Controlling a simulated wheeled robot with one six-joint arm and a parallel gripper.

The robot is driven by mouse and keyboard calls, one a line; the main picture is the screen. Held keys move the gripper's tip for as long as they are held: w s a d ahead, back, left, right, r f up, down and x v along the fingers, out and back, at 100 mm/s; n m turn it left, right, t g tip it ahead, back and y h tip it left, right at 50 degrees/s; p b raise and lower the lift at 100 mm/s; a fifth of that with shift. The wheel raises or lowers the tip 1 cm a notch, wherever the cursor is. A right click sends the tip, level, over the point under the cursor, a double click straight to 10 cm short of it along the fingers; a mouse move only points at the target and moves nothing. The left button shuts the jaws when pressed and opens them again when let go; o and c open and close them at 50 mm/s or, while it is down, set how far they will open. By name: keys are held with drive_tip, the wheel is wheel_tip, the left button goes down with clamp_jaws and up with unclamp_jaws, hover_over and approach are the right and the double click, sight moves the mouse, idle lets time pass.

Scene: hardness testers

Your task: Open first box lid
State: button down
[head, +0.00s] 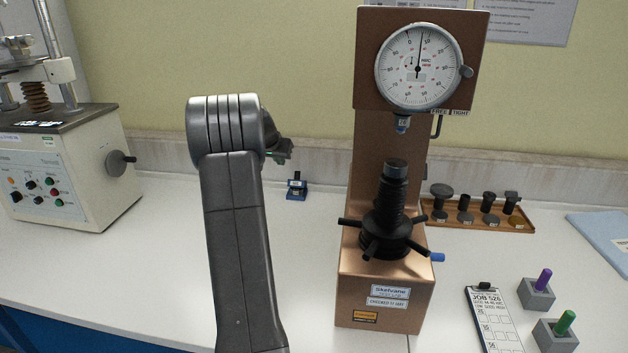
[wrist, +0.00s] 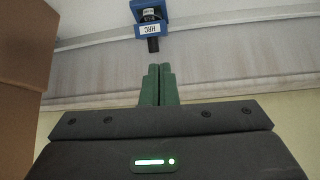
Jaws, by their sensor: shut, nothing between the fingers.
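A small blue box (head: 297,193) stands on the white bench left of the brown hardness tester, near the wall. It has dark parts on top, too small to tell whether its lid is up. In the wrist view the blue box (wrist: 149,30) is at the top centre, with a white label that appears upside down and a dark part sticking out below it. My gripper (head: 287,150) is above and slightly left of the box in the head view, partly hidden by my arm. In the wrist view its green fingers (wrist: 159,72) are together, empty and apart from the box.
The brown tester (head: 385,290) with its dial stands right of my arm. A clipboard (head: 494,322) and two grey blocks (head: 537,294) lie at front right. A cream machine (head: 75,165) stands left. Bench around the box is clear.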

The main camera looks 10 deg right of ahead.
drive_tip(key=p, duration=0.2)
approach(296, 174)
drive_tip(key=shift+n+h, duration=0.3)
drive_tip(key=x, duration=0.5)
drive_tip(key=shift+s+a+f, duration=0.15)
drive_tip(key=shift+a+f, duration=0.1)
drive_tip(key=shift+f, duration=0.15)
drive_tip(key=shift+w+d+f, duration=0.3)
drive_tip(key=shift+w+f, duration=0.05)
drive_tip(key=shift+w, duration=0.1)
drive_tip(key=shift+r, duration=0.1)
